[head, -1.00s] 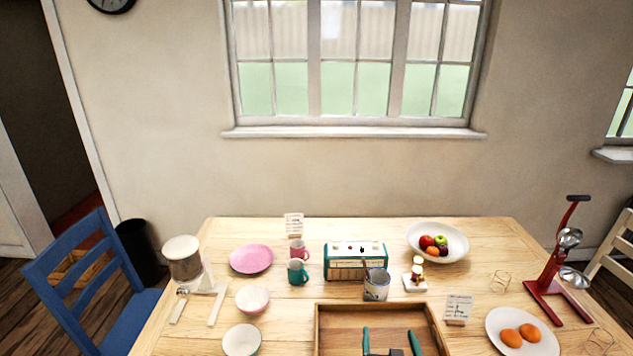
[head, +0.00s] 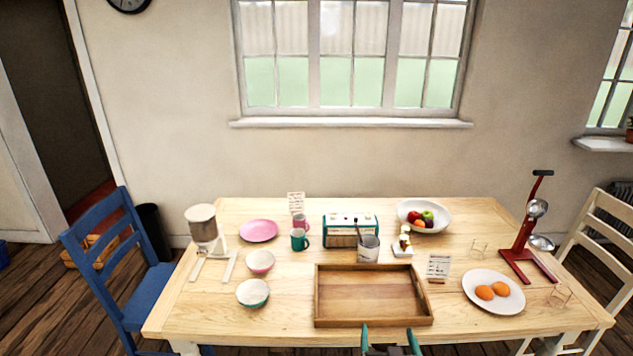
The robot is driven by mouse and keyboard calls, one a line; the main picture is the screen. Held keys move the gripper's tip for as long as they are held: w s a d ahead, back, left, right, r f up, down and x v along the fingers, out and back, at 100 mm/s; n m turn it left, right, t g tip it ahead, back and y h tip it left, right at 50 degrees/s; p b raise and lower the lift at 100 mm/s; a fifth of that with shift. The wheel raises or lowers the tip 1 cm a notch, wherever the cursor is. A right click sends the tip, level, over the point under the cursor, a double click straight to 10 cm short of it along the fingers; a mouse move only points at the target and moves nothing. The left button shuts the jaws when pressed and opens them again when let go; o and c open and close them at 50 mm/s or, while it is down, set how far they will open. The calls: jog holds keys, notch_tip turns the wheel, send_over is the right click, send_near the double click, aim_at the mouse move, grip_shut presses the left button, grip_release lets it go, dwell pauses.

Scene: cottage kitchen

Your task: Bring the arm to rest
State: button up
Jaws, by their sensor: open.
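My gripper (head: 390,336) shows at the bottom edge of the head view, its two teal fingers spread apart with nothing between them. It is just in front of the table's near edge, below the wooden tray (head: 423,320) in the picture. The tray lies flat and empty on the wooden table (head: 230,312). The rest of my arm is out of the frame.
A blue chair (head: 122,262) is at left, a white chair (head: 603,230) at right.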

jog(key=s+a+f, duration=0.3)
jog(key=s+a, duration=0.1)
jog(key=s, duration=0.3)
jog(key=s+a+f, duration=0.3)
jog(key=s+f, duration=0.1)
jog(key=s, duration=0.4)
jog(key=s+a+f, duration=0.3)
jog(key=s+a, duration=0.1)
jog(key=s, duration=0.3)
jog(key=s+a+r, duration=0.2)
jog(key=s, duration=0.5)
jog(key=s+a+r+n+t+y, duration=0.1)
jog(key=s+a+r, duration=0.2)
jog(key=s, duration=0.4)
jog(key=s+a+r, duration=0.3)
jog(key=s, duration=0.4)
jog(key=shift+s+r+t+y, duration=0.25)
jog(key=shift+s+t+y, duration=0.05)
jog(key=shift+y, duration=0.1)
